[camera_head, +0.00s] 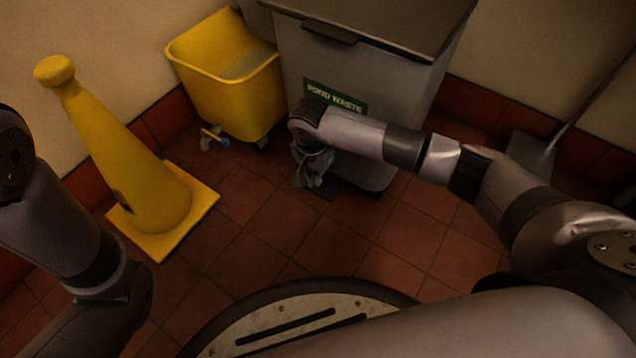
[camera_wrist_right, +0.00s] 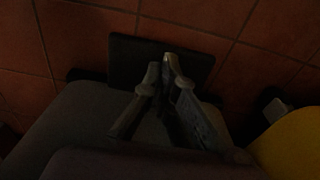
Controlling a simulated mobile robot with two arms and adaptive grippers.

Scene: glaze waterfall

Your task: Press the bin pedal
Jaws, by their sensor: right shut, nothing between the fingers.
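The grey bin (camera_head: 390,75) with the green "FOOD WASTE" label (camera_head: 336,96) stands against the back wall. Its dark, flat pedal (camera_wrist_right: 190,65) sticks out low over the floor tiles in the right wrist view. My right gripper (camera_head: 310,182) points down at the foot of the bin's front, and its fingers are shut and empty. In the right wrist view the closed fingertips (camera_wrist_right: 163,68) appear over the pedal; I cannot tell whether they touch it. In the head view the gripper hides most of the pedal. My left arm shows at the left, but its gripper is out of view.
A yellow mop bucket (camera_head: 225,90) on casters stands just left of the bin. A yellow cone (camera_head: 130,165) stands farther left. A grey long-handled dustpan (camera_head: 532,152) is at the right. Red floor tiles in front of the bin are clear.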

